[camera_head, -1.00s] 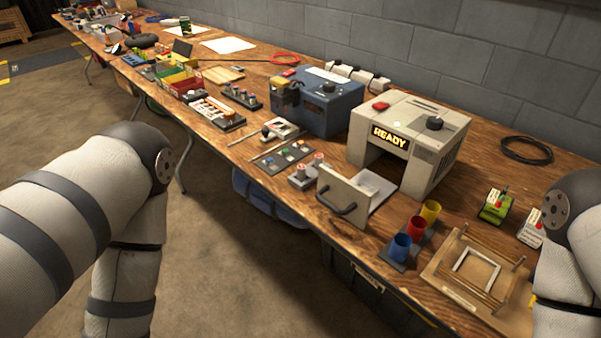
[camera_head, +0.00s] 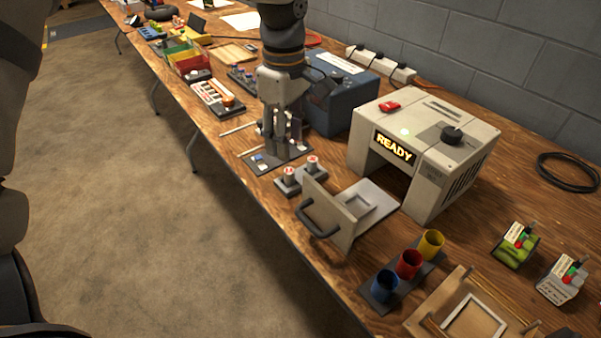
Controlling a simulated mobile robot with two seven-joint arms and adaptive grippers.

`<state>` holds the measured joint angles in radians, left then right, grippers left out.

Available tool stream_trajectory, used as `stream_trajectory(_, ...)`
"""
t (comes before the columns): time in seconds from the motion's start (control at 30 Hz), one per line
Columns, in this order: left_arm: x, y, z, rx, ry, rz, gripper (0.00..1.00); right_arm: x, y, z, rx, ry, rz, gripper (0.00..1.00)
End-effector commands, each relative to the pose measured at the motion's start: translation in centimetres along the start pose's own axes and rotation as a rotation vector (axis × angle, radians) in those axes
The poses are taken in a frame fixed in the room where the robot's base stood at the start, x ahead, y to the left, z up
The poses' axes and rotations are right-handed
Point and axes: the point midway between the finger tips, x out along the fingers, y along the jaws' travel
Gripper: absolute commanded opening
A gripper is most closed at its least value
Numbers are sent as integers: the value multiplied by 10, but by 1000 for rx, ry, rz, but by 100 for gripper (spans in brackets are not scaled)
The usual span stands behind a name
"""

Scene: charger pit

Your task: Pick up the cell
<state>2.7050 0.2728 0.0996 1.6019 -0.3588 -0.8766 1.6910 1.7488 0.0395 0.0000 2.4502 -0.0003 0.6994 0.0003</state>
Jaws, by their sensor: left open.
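Two short cylinders with red-and-white tops, possibly cells, stand in a grey holder just in front of and to the right of the gripper: one at the left (camera_head: 289,175) and one at the right (camera_head: 312,164). They are apart from the fingers. My right gripper is out of view.
A beige box reading READY (camera_head: 425,145) stands right, with a handled drawer (camera_head: 345,215) out in front. A blue box (camera_head: 345,100) is behind the gripper. Blue, red and yellow cups (camera_head: 409,264) stand front right. A wooden frame (camera_head: 470,310) lies nearby.

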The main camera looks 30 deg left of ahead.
Motion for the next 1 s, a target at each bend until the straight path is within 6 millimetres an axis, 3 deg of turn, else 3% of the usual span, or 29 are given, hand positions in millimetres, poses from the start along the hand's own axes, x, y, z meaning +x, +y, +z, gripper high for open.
stream_trajectory(0.03, 12, 0, 0, 0, -1, -5, 42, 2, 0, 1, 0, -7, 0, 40)
stream_trajectory(0.17, 27, 0, 0, 2, -1, -3, 42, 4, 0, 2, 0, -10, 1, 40)
stream_trajectory(0.4, 70, -1, 1, 3, -1, -3, 42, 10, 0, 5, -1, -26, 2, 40)
stream_trajectory(0.67, 74, 0, 1, 2, 0, 4, 42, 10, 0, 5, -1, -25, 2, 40)
stream_trajectory(0.87, 74, 0, 1, 2, 0, 3, 0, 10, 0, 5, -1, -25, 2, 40)
stream_trajectory(1.0, 74, 0, 1, 3, 0, 3, 0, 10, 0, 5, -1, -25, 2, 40)
